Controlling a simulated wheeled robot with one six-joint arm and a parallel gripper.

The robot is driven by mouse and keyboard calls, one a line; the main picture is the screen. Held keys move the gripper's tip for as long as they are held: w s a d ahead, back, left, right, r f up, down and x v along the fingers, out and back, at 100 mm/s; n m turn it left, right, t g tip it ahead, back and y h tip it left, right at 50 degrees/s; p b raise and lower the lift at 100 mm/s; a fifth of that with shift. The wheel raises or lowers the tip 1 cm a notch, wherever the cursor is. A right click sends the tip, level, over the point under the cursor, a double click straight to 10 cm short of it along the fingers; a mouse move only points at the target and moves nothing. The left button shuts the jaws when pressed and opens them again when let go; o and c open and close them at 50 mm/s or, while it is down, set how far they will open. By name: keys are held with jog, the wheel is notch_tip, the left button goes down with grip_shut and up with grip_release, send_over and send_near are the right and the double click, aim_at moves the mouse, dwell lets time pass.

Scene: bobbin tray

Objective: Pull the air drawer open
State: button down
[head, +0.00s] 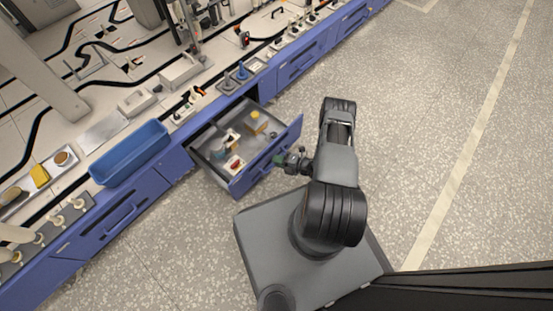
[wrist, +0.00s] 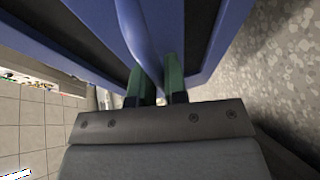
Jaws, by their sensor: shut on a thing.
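A blue-fronted drawer (head: 269,160) stands pulled out from the bench and shows its grey inside. Several small items lie in it, among them a yellow-topped piece and a red and white piece. My gripper (head: 281,160) is at the outer face of the drawer front, where the handle is mostly hidden in the head view. In the wrist view the green fingers of my gripper (wrist: 158,88) are closed on the blue bar handle (wrist: 138,38), one finger on each side. Whether this is the air drawer cannot be read from any label.
A long workbench with blue drawer fronts runs diagonally at left; another handle (head: 122,215) shows on a shut front. A blue bin (head: 130,153) and a blue spool (head: 242,72) stand on the bench top. The speckled floor to the right is clear.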

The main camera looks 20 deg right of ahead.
jog(key=shift+s, duration=0.4)
jog(key=c, duration=1.4)
grip_release()
jog(key=shift+c, duration=0.2)
jog(key=shift+o, duration=1.3)
jog(key=shift+d, duration=0.1)
jog(key=shift+w+r, duration=0.1)
